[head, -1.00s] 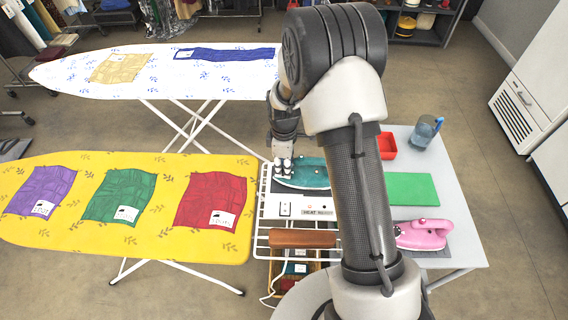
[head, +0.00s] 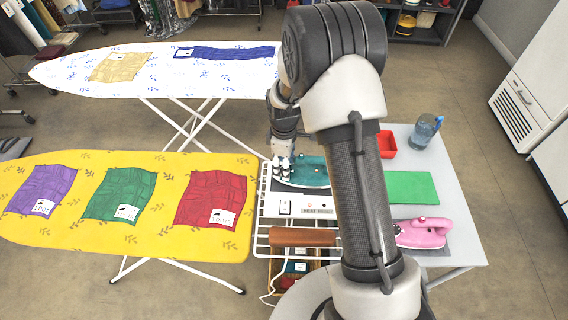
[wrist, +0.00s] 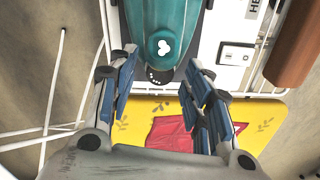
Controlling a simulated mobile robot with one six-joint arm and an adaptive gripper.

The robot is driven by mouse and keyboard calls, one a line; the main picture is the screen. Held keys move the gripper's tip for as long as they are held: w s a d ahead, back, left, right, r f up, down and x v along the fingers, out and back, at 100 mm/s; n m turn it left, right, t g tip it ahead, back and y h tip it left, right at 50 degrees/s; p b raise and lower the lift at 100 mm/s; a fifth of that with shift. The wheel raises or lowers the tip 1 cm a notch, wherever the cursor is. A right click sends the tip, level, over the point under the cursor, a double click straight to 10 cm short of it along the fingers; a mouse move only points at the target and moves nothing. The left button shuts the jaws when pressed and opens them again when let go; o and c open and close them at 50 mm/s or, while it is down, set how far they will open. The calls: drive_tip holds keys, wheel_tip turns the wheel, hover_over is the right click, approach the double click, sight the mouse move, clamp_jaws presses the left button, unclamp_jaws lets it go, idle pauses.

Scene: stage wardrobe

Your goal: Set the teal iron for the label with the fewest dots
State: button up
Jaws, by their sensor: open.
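The teal iron (head: 312,172) rests on a white stand at the left of the grey table, partly hidden behind my arm. In the wrist view the teal iron (wrist: 158,22) has a round teal knob (wrist: 164,46) with a white mark, above a black patch with white dots (wrist: 158,76). My gripper (head: 282,168) is at the iron's left end. In the wrist view my gripper (wrist: 160,72) is open, with its fingers on either side of the knob end, apart from it. White labels lie on the red (head: 222,217), green (head: 128,212) and purple (head: 43,207) cloths; their dots are too small to read.
A yellow ironing board (head: 150,240) stands left of the table. Behind it a white board (head: 150,78) holds a beige and a blue cloth.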

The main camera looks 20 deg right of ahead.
drive_tip(key=shift+r, duration=0.15)
wheel_tip(320, 180, up, 12)
idle(0.3)
